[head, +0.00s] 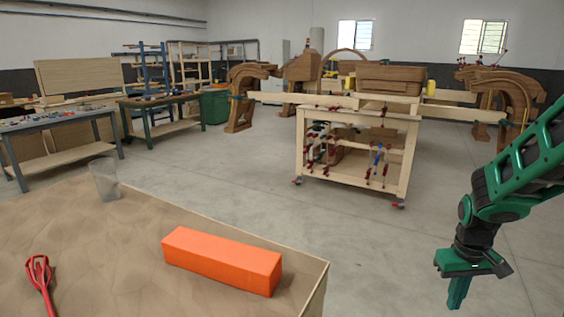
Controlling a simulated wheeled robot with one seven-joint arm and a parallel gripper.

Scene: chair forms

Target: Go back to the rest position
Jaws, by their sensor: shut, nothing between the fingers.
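My gripper (458,290) hangs at the lower right of the head view, at the end of my green and black arm. It points down, over the bare floor to the right of the near table. It is shut and empty, and it touches nothing. One finger side shows most clearly; the other is largely hidden behind it.
The near table (110,250) fills the lower left. On it are an orange block (221,261) near the right edge, a red whisk-like tool (40,283) and a clear cup (104,179). A wheeled wooden workbench (357,150) stands farther back. The floor between is clear.

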